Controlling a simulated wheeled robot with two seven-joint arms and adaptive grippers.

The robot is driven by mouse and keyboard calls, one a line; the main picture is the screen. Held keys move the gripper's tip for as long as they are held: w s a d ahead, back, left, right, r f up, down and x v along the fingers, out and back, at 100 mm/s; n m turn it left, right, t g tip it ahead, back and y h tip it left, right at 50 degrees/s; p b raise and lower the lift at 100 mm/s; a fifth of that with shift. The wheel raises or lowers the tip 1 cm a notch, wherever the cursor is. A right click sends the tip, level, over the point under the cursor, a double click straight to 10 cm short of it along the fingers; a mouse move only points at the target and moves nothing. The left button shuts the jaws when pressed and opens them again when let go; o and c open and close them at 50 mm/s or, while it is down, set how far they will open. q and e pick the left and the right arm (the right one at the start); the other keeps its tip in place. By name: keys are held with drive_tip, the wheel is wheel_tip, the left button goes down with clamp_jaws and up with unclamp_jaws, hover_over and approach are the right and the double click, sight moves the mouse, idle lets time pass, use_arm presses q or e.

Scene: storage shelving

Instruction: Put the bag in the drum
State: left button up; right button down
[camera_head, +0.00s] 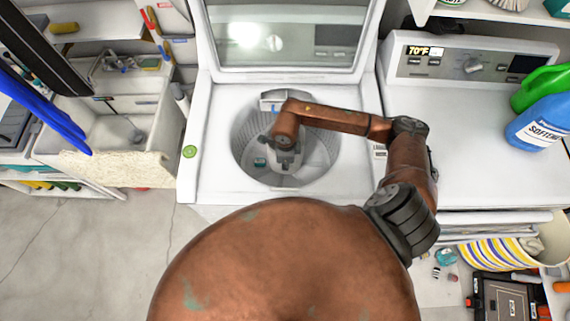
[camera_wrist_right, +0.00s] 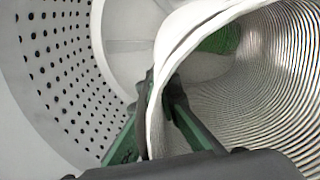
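The washer drum (camera_wrist_right: 62,75) is a pale wall with rows of dark holes on the left of the right wrist view. A white, open-mouthed, ribbed thing (camera_wrist_right: 285,75), which I take as the bag, fills the right side of that view. My right gripper (camera_wrist_right: 160,95) has one finger on each side of its rim and looks shut on it. In the head view my right gripper (camera_head: 287,158) is down inside the round washer opening, where ribbed walls (camera_head: 318,150) show around it. The gripper's tips are unclear there. My left gripper is not in view.
The washer's lid (camera_head: 285,35) stands open behind the opening. A dryer (camera_head: 455,150) stands to the right with a blue softener bottle (camera_head: 540,122) and a green bottle (camera_head: 538,85) on it. A sink (camera_head: 115,125) is at the left.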

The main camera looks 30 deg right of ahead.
drive_tip(key=shift+f+b, duration=0.4)
drive_tip(key=shift+f, duration=0.15)
drive_tip(key=c, duration=2.2)
unclamp_jaws()
drive_tip(key=shift+o, duration=0.2)
drive_tip(key=shift+r, duration=0.1)
drive_tip(key=shift+r+p, duration=0.55)
wheel_tip(320, 180, up, 12)
